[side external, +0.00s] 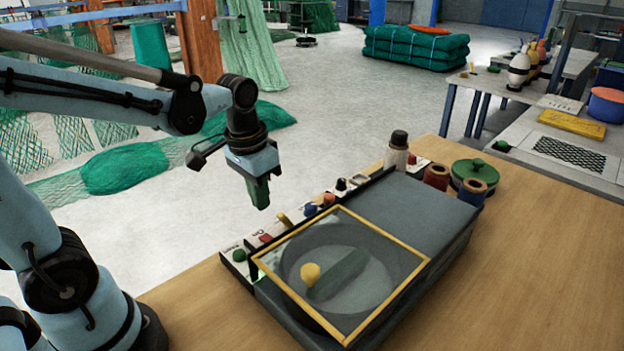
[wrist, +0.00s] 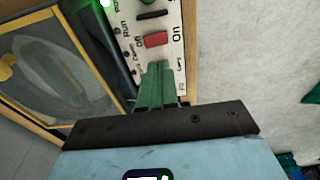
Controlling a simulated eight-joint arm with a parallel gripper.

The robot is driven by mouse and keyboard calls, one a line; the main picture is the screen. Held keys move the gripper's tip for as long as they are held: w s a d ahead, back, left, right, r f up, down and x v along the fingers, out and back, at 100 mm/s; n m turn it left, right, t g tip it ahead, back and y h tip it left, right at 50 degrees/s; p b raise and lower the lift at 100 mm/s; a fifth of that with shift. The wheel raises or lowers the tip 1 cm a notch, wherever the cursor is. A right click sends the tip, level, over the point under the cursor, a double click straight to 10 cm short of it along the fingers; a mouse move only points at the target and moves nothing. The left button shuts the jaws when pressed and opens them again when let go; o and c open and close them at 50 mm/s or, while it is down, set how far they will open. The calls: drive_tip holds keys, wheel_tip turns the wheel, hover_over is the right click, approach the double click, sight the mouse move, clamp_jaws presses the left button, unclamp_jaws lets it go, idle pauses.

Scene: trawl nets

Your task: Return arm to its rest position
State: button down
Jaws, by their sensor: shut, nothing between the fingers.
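My gripper (side external: 260,192) hangs from my light blue arm to the left of the machine, pointing down, in the side external view. Its green fingers are closed together and empty. In the wrist view the fingers (wrist: 158,85) show in front of the control panel (wrist: 150,15), which carries a red switch (wrist: 155,40) marked On and a lit green light (wrist: 104,3). The dark grey machine (side external: 425,212) stands on the wooden table. Its yellow-framed clear lid (side external: 385,240) with a yellow knob (side external: 310,272) lies closed over a round bowl.
A white bottle with a dark cap (side external: 397,150), a red jar (side external: 436,176), a blue jar (side external: 472,192) and a green-lidded pot (side external: 478,172) stand behind the machine. The wooden table (side external: 540,270) is clear at the right. Green nets (side external: 125,168) lie on the floor.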

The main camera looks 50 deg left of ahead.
drive_tip(key=shift+s+d+r+t, duration=0.35)
drive_tip(key=shift+s+d+t, duration=0.1)
drive_tip(key=shift+t, duration=0.55)
drive_tip(key=shift+s+d+r+t, duration=0.35)
drive_tip(key=shift+d+t, duration=0.1)
drive_tip(key=shift+t, duration=0.55)
drive_tip(key=shift+s+d+r+t, duration=0.35)
drive_tip(key=shift+d+t, duration=0.1)
drive_tip(key=shift+t, duration=0.55)
